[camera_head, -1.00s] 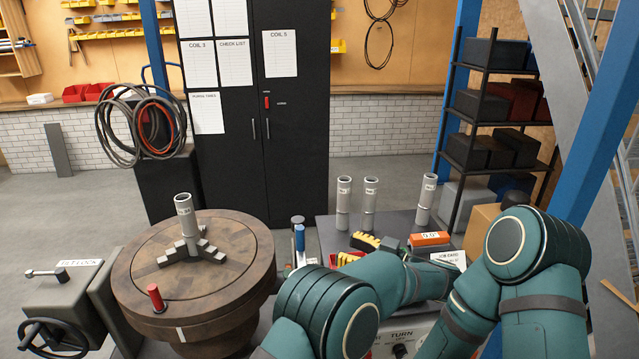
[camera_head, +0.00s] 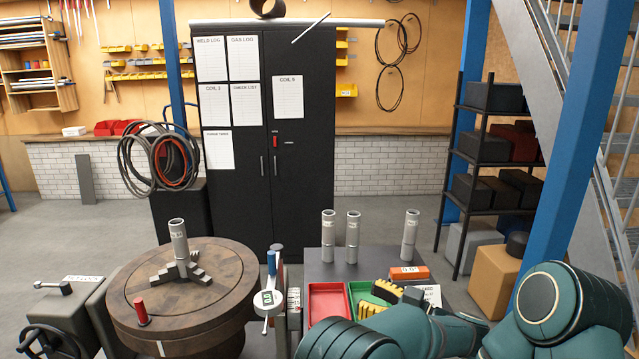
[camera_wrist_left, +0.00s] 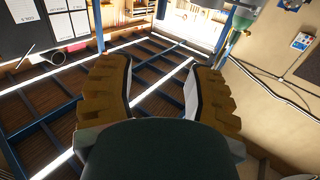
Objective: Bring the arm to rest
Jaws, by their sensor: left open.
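My left gripper (camera_head: 392,302) shows its yellow ribbed fingers in the head view, in front of the bench top and close to the green tray in the picture. In the left wrist view the two fingers (camera_wrist_left: 158,92) stand wide apart with nothing between them. My teal arm links fill the lower right of the head view. The right gripper is not in view.
A red tray (camera_head: 328,318), green tray (camera_head: 360,292), orange box (camera_head: 408,273) and three grey tubes (camera_head: 353,236) are on the bench. A round turntable (camera_head: 125,300) holds another tube (camera_head: 179,245). A dial gauge (camera_head: 268,300) stands between.

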